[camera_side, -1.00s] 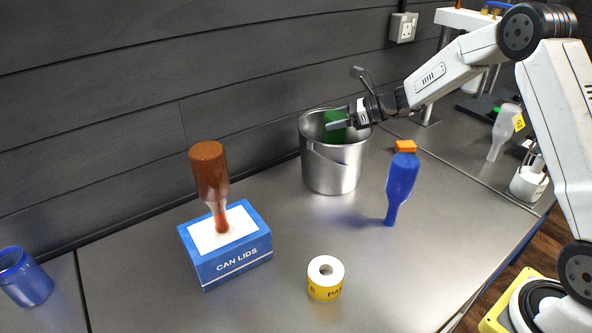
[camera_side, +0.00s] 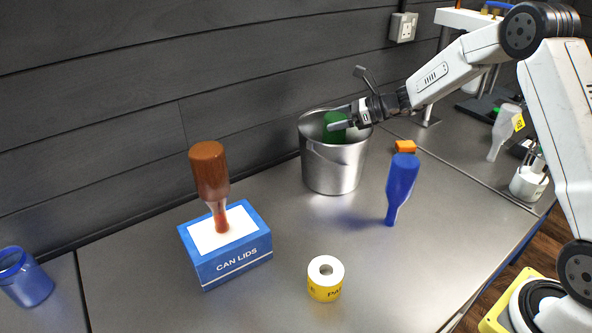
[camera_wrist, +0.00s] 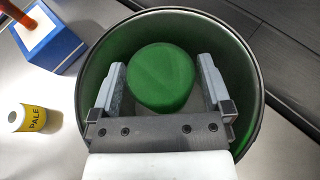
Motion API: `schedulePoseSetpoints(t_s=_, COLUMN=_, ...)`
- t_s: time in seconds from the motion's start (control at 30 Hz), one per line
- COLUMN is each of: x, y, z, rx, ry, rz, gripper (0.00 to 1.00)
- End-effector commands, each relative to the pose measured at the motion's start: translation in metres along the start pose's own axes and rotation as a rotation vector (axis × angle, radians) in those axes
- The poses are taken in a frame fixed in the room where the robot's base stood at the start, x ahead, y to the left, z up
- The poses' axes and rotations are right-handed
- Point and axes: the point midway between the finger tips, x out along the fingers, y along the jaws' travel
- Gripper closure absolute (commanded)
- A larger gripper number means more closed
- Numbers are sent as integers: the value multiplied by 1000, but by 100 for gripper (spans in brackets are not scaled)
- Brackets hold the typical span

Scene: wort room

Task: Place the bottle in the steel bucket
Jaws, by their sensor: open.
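The steel bucket (camera_side: 333,168) stands on the steel worktop near the back wall. A green bottle (camera_side: 334,127) is inside it, with its rounded green end showing above or near the rim; the rest is hidden by the bucket wall. In the wrist view the green bottle (camera_wrist: 161,76) lies between the two fingers, with gaps on both sides. My gripper (camera_wrist: 160,85) is open, over the bucket mouth, with the fingers reaching inside the rim (camera_wrist: 84,85). In the side view my gripper (camera_side: 343,119) is at the bucket's top.
A blue bottle (camera_side: 401,185) stands neck-down right of the bucket. A brown bottle (camera_side: 209,175) stands neck-down on the blue CAN LIDS box (camera_side: 233,262). A yellow-labelled roll (camera_side: 325,279) is in front. An orange block (camera_side: 404,146) lies behind. A blue jar (camera_side: 25,278) is far left.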

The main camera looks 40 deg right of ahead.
Motion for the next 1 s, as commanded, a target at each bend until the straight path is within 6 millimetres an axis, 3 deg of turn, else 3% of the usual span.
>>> schedulePoseSetpoints(t_s=0.63, x=-94, y=-1, z=0, rx=0, ry=0, rz=-4, gripper=0)
schedulePoseSetpoints(t_s=1.0, x=-115, y=0, z=0, rx=-1, ry=0, rz=-1, gripper=0)
